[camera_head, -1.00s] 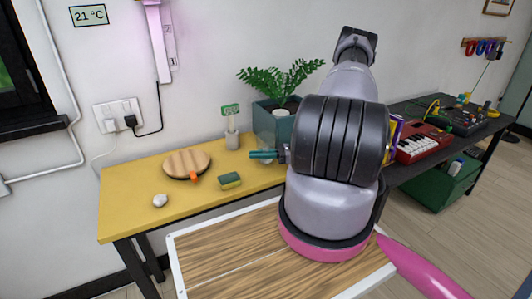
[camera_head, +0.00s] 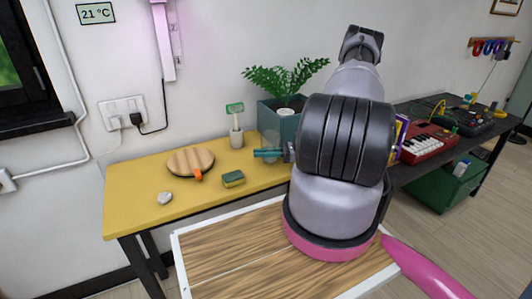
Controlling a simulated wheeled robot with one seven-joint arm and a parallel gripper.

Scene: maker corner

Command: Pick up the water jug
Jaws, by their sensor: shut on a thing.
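The water jug (camera_head: 268,142) looks like a pale, see-through vessel at the back of the yellow table, in front of the planter. My gripper (camera_head: 266,154) reaches in from the right with teal fingers level across the jug. It is shut on the jug. My arm covers the space to the right, and the jug's lower part is hard to make out. I cannot tell whether the jug touches the tabletop.
On the yellow table (camera_head: 135,215) are a round wooden board (camera_head: 188,161), a sponge (camera_head: 233,179), a whitish lump (camera_head: 165,198) and a cup with a green label (camera_head: 236,138). A potted fern (camera_head: 285,82) stands behind.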

